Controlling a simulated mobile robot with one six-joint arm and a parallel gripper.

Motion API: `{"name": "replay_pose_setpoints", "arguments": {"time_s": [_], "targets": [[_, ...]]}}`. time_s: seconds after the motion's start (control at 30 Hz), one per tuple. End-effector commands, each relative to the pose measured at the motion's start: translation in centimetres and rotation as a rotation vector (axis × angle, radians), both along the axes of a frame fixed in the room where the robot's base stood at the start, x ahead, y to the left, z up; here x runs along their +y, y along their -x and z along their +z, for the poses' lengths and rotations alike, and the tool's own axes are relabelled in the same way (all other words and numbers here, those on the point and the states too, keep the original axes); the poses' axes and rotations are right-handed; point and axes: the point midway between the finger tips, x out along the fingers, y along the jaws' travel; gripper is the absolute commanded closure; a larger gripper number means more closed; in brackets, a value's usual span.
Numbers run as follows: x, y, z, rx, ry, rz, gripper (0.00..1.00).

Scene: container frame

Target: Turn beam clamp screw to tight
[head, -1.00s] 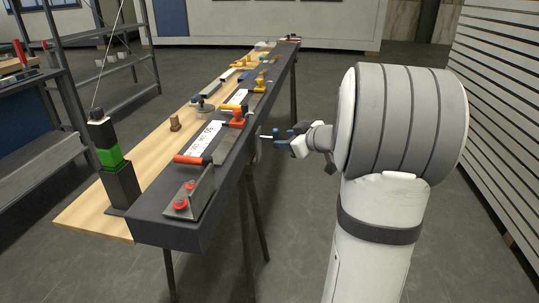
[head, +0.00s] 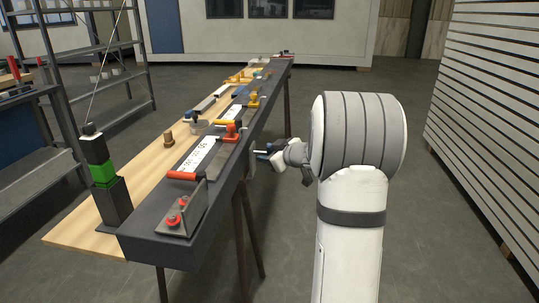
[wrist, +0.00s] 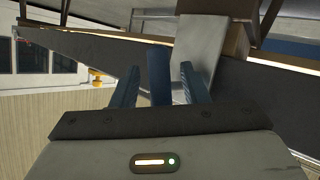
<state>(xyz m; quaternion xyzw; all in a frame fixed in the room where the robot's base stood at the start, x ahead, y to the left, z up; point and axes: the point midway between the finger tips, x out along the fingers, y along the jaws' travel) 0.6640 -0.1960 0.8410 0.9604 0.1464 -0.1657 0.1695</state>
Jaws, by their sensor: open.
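A grey clamp (head: 252,162) hangs on the right side of the long dark beam (head: 160,247), beside an orange-red clamp (head: 232,133) on top. In the wrist view a pale grey block (wrist: 203,48), likely part of the clamp, stands just beyond the fingers. My gripper (head: 265,154) is beside the grey clamp, with blue fingers pointing at the beam. In the wrist view my gripper (wrist: 156,72) is open, and a dark blue upright piece (wrist: 159,78) shows between the fingers. I cannot tell whether this is the screw's handle, or whether anything touches it.
A wooden board (head: 85,228) with several tools lies along the beam's left. A plate with red knobs (head: 181,212) is on the beam's near end. A black and green post (head: 103,173) stands left. A slatted wall (head: 490,120) is at right. The floor between is clear.

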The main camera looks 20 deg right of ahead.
Motion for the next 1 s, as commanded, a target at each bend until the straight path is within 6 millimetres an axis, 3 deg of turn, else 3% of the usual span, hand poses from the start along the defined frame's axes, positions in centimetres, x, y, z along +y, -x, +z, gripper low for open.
{"name": "replay_pose_setpoints", "arguments": {"time_s": [0.5,1.0], "targets": [[0.01,-0.04,0.2,-0.003,0.0,-0.001,0.99],[-0.16,-0.04,0.93,0.102,-0.072,-0.005,0.99]]}}
